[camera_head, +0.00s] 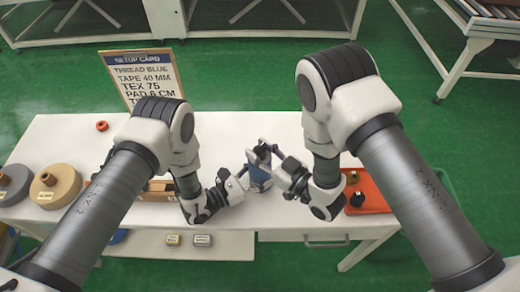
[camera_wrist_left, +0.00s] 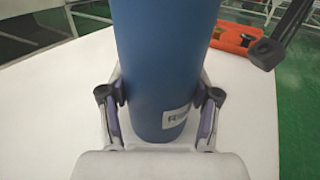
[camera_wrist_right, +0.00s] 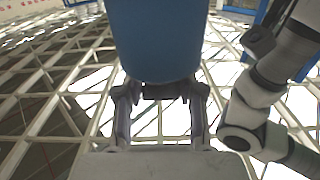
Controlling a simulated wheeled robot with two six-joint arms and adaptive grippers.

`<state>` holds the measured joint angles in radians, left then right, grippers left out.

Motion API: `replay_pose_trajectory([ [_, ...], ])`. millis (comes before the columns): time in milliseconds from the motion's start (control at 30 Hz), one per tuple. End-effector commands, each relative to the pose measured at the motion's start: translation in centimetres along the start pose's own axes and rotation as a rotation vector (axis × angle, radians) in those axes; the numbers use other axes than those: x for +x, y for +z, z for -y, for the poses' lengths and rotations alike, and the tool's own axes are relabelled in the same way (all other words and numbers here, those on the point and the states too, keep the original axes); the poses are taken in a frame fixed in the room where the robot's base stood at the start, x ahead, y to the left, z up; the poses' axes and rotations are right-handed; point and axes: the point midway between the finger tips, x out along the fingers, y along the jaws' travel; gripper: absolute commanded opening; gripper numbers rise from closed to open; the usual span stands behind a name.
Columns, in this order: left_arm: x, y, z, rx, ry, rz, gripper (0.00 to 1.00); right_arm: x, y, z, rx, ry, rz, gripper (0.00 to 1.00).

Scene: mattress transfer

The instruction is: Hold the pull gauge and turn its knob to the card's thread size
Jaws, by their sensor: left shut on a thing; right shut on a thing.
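The pull gauge (camera_head: 259,174) is a blue cylinder held above the white table between my two arms. My left gripper (camera_head: 240,180) is shut around its body, and the left wrist view shows the gauge (camera_wrist_left: 165,70) between the fingers (camera_wrist_left: 161,105) with a white label. My right gripper (camera_head: 270,155) is at the gauge's upper end in the head view. In the right wrist view its fingers (camera_wrist_right: 161,95) close on a dark part, apparently the knob (camera_wrist_right: 160,91), beside the blue body (camera_wrist_right: 158,40). The knob's setting is not readable. The setup card (camera_head: 142,78) reads TEX 75.
An orange tray (camera_head: 374,181) with spools stands on the right, partly behind my right arm. Tan (camera_head: 55,184) and grey (camera_head: 14,183) rolls lie at the left. A small orange ring (camera_head: 101,126) lies near the card. The table's middle back is clear.

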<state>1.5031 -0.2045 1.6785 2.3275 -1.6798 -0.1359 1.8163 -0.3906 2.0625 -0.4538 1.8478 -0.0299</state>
Motion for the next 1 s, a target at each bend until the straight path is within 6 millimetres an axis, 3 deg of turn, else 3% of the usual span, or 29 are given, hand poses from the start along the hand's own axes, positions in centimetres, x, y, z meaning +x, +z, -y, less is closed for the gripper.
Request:
replay_pose_trajectory([
  [233,0.0,0.1,0.0,0.001,-0.001,0.004,0.00,0.0,0.0,-0.1,-0.001,0.004,0.000,0.03],
  [267,0.0,0.1,0.0,0.001,-0.001,0.004,0.00,0.0,0.0,-0.1,-0.001,0.004,0.000,0.48],
  [300,0.0,0.1,0.0,0.001,-0.001,0.004,0.00,0.0,0.0,-0.1,-0.001,0.003,0.000,0.60],
  [667,0.0,0.1,0.0,0.001,0.000,0.003,0.00,-0.4,0.0,-0.1,0.000,0.002,0.001,0.60],
  [767,0.0,0.1,0.0,0.001,0.000,0.003,0.00,-1.7,0.1,-0.2,0.002,0.004,0.003,0.60],
  [1000,0.0,0.1,0.0,0.001,0.000,0.003,0.00,-7.8,0.1,-0.3,0.006,0.009,0.004,0.60],
])
